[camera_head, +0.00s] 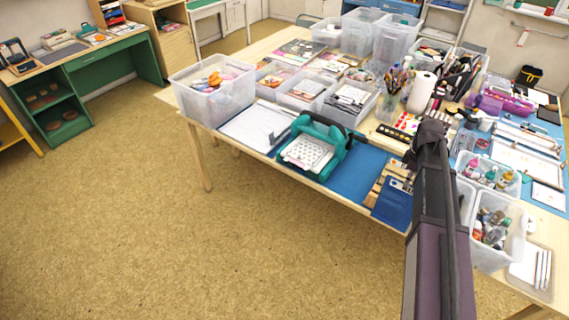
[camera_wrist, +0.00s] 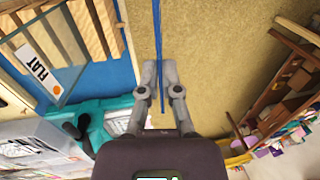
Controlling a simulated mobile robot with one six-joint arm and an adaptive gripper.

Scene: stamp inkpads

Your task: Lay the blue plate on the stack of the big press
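The big teal press (camera_head: 322,131) stands at the front edge of the table. A white, grid-patterned stack (camera_head: 306,153) lies on its bed. The press also shows in the wrist view (camera_wrist: 95,116), partly hidden behind my gripper. My gripper (camera_wrist: 159,68) has its fingers closed around a thin blue plate (camera_wrist: 157,25), seen edge-on there. In the head view the blue plate (camera_head: 393,207) appears as a dark blue square at the table's front edge, right of the press. My fingertips are hidden behind the arm in the head view.
A blue mat (camera_head: 347,175) and wooden slats lie between press and plate. A clear bin (camera_head: 213,92) stands to the left; another bin of bottles (camera_head: 492,230) stands right of my arm. In the wrist view, a clear panel labelled FLAT (camera_wrist: 45,62) is near. Floor in front is free.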

